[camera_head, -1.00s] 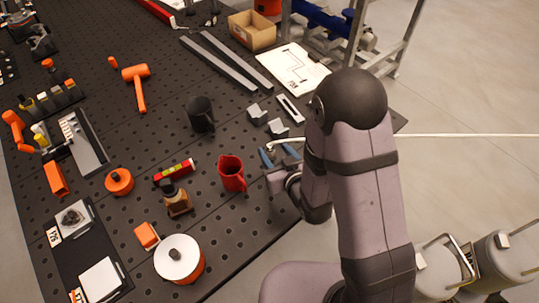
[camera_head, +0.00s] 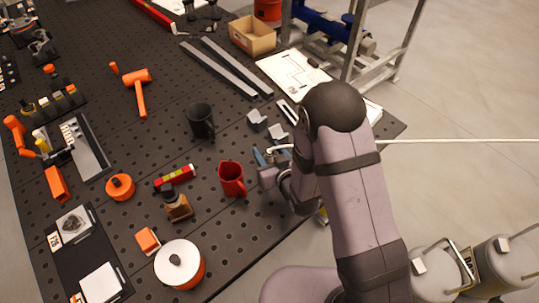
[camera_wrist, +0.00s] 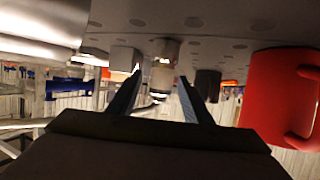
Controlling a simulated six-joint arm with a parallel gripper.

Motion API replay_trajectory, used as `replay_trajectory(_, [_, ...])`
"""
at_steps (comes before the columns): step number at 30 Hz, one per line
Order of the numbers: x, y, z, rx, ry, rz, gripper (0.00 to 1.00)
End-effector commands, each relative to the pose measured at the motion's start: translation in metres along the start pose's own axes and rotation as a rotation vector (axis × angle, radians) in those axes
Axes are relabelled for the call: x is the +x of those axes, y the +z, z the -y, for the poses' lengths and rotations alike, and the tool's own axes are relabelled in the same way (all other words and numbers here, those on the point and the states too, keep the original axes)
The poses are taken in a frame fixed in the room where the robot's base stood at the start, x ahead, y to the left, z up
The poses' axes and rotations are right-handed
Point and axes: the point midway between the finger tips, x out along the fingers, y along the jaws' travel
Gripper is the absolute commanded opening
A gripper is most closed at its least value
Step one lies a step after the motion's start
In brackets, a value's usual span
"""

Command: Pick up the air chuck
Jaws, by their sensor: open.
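A pale hose (camera_head: 450,141) runs in from the right, behind my arm, and its whitish end (camera_head: 271,150) lies on the pegboard bench just beyond my gripper (camera_head: 260,158). In the wrist view, a silvery fitting with a brownish top, which looks like the air chuck (camera_wrist: 162,73), stands out between the two dark fingers of my gripper (camera_wrist: 160,80). The fingers are apart on either side of it, and I cannot tell whether either touches it. In the head view the chuck is small and partly hidden by my gripper and arm.
A red mug (camera_head: 231,178) stands close to the left of my gripper and shows large at right in the wrist view (camera_wrist: 272,90). A black mug (camera_head: 199,121) and grey brackets (camera_head: 257,118) are beyond. The bench edge is at right.

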Motion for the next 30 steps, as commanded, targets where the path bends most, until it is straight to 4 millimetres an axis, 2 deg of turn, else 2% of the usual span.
replay_trajectory(6, [0.019, -0.001, 0.000, 0.000, -0.001, 0.001, 0.45])
replay_trajectory(16, [0.023, 0.000, 0.000, 0.000, -0.001, 0.000, 0.45])
replay_trajectory(21, [0.022, 0.000, 0.000, 0.000, -0.001, 0.000, 0.05])
replay_trajectory(22, [0.022, 0.000, 0.000, 0.000, -0.001, 0.000, 0.00])
replay_trajectory(30, [0.022, -0.001, 0.000, 0.000, -0.001, -0.001, 0.00])
